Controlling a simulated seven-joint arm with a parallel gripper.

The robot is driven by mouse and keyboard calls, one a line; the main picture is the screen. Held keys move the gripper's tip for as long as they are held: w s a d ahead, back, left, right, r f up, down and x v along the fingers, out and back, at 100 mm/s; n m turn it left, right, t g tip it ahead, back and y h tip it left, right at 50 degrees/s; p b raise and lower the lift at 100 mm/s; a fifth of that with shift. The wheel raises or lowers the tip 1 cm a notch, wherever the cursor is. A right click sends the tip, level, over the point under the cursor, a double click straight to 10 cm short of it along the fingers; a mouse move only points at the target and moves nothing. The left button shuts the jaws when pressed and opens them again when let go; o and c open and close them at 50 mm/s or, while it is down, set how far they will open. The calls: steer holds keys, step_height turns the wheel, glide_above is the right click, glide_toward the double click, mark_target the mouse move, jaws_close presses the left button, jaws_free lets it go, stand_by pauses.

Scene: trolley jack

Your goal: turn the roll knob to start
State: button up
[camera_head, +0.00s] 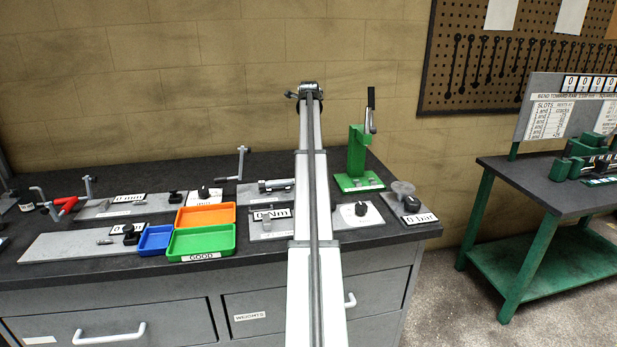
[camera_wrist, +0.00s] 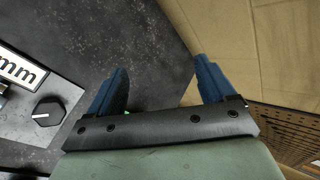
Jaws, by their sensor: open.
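My gripper (camera_wrist: 161,82) is open and empty, with its two blue fingers apart in the wrist view. In the head view it (camera_head: 309,90) is at the far end of my raised arm, above and behind the bench. A black knob (camera_wrist: 47,112) with a white pointer line sits on a grey plate at the left of the wrist view, beside a display reading "mm"; the fingers are well clear of it. The head view shows several black knobs, including one (camera_head: 203,192) on a white plate and one (camera_head: 361,208) on a white dial. I cannot tell which is the roll knob.
Orange (camera_head: 206,215), blue (camera_head: 155,239) and green (camera_head: 201,241) trays sit mid-bench. A green press (camera_head: 357,155) with an upright lever stands right of my arm. Crank handles rise at the bench's back and left. A pegboard (camera_head: 500,60) hangs on the wall.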

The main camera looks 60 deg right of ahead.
steer(key=s+a+f+m+g+y, duration=0.55)
steer(key=s+a+y, duration=0.2)
steer(key=a, duration=0.35)
steer(key=shift+t+y, duration=0.25)
steer(key=f, duration=1.3)
steer(key=shift+w+f, duration=0.4)
steer(key=shift+c, duration=0.3)
steer(key=c, duration=1)
